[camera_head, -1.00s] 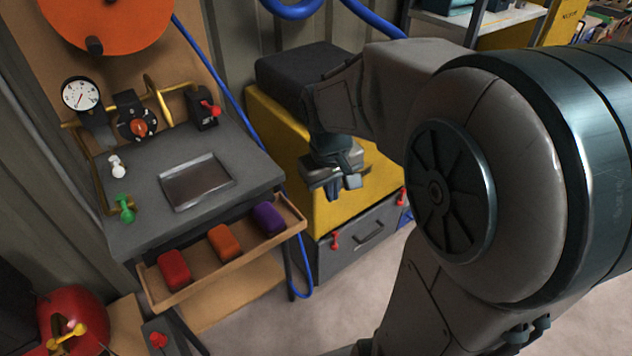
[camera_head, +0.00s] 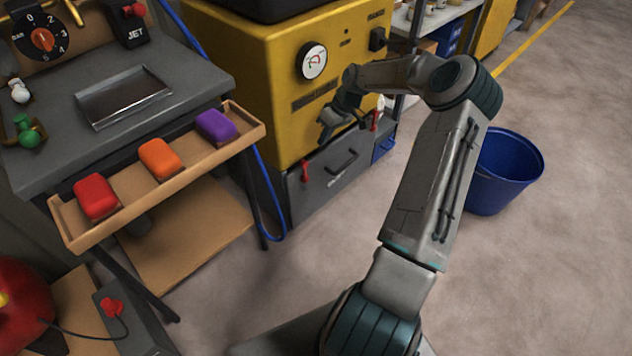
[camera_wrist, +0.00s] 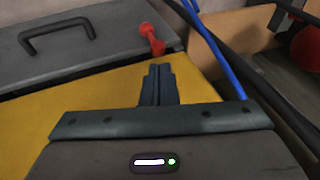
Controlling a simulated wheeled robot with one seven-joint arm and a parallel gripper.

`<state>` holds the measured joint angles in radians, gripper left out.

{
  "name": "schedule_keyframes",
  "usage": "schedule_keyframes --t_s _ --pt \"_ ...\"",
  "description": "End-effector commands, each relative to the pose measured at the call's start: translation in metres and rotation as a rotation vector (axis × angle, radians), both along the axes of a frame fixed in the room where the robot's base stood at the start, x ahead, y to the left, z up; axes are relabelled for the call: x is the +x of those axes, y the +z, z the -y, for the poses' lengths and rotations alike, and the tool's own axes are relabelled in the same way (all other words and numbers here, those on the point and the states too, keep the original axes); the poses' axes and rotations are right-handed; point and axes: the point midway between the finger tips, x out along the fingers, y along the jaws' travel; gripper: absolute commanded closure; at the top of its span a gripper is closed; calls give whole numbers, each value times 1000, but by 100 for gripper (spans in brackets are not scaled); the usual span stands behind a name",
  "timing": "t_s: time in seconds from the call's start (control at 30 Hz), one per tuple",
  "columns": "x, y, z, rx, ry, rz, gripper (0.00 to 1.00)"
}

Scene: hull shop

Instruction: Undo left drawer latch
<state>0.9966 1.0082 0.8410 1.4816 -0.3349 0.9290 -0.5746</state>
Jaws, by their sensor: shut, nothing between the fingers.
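The grey drawer (camera_head: 330,185) sits at the foot of the yellow machine, with a dark handle (camera_head: 342,161) on its front. Its left latch (camera_head: 305,171) is a small red lever at the drawer's left end. The right latch (camera_head: 375,121) is a red lever at the other end. My gripper (camera_head: 328,130) is shut and empty, in front of the yellow panel, above and between the latches. In the wrist view the fingers (camera_wrist: 157,72) are together over yellow. The left latch (camera_wrist: 151,39) shows just beyond their tips, beside the blue hose; they look apart.
A workbench with an open tray of red, orange and purple blocks (camera_head: 161,159) stands left of the machine. A blue hose (camera_head: 270,200) hangs between them. A blue bucket (camera_head: 502,170) stands on the right. The floor in front of the drawer is mostly clear.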

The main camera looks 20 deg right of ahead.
Motion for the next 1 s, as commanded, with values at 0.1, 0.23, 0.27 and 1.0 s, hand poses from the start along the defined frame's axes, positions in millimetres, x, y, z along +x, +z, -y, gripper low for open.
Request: schedule_keyframes --t_s 0.1,0.23,0.27,1.0 --pt "6 -50 33 73 -47 52 100" --pt "9 -74 58 118 -83 96 100" --pt "9 -78 63 124 -89 103 100" --pt "16 -110 62 143 -104 121 100"
